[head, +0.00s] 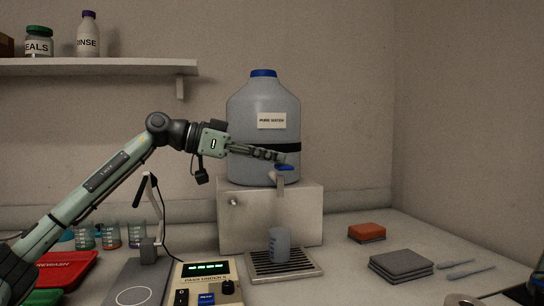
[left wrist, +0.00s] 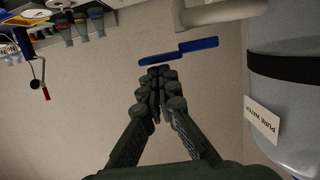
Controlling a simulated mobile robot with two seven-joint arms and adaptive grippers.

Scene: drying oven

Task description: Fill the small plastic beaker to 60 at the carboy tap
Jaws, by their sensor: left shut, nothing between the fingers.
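The carboy (head: 262,100), grey-blue with a blue cap and a "PURE WATER" label, stands on a white box. Its tap (head: 281,181) has a blue lever (head: 286,167), which also shows in the left wrist view (left wrist: 200,45). The small plastic beaker (head: 280,246) stands upright on the drip tray below the tap. Its water level is too small to read. My left gripper (head: 281,157) is shut and empty, with its tips close to the lever. In the left wrist view the fingertips (left wrist: 157,76) appear just beside the lever; contact cannot be told. My right gripper is out of view.
The drip tray (head: 258,274) sits before the white box (head: 310,212). A device with a green display (head: 205,269) is at front. Several beakers (head: 110,236) and a red tray (head: 72,268) are left. An orange sponge (head: 367,231) and grey pads (head: 401,265) lie right.

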